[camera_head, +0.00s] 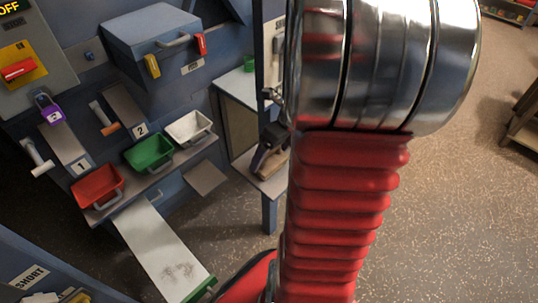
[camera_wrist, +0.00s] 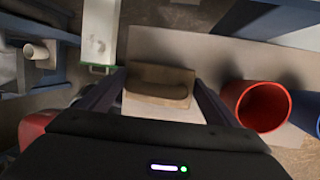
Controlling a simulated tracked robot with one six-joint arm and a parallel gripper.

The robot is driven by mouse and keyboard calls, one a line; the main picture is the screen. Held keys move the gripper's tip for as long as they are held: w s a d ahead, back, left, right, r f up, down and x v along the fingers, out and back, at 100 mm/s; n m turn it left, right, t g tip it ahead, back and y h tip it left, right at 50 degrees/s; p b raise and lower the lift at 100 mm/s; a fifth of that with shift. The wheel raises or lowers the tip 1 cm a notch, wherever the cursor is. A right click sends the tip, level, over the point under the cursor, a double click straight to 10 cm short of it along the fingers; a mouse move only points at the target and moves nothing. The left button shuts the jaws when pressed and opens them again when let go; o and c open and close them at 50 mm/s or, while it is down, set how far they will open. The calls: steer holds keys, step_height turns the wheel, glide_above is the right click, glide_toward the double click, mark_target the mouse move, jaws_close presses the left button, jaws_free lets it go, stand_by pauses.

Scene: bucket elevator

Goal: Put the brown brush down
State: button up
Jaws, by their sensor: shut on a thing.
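The brown brush (camera_wrist: 160,82) shows between the two fingers of my gripper (camera_wrist: 156,98) in the wrist view. It is a tan block with a rounded brown bar along it. My gripper is shut on it. In the head view, the dark gripper (camera_head: 272,146) and the brush (camera_head: 262,166) are over a small pale shelf (camera_head: 274,186), left of my red arm. I cannot tell whether the brush touches the shelf. My arm hides the shelf's right part.
In the wrist view a red cup (camera_wrist: 262,106) stands right of my gripper, with a blue one (camera_wrist: 307,112) beside it. Red (camera_head: 97,187), green (camera_head: 148,152) and white (camera_head: 188,128) bins sit at left in the head view. A white chute (camera_head: 158,247) slopes below them.

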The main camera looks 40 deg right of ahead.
steer(key=o, duration=1.3)
steer(key=shift+o, duration=0.2)
steer(key=v, duration=1.2)
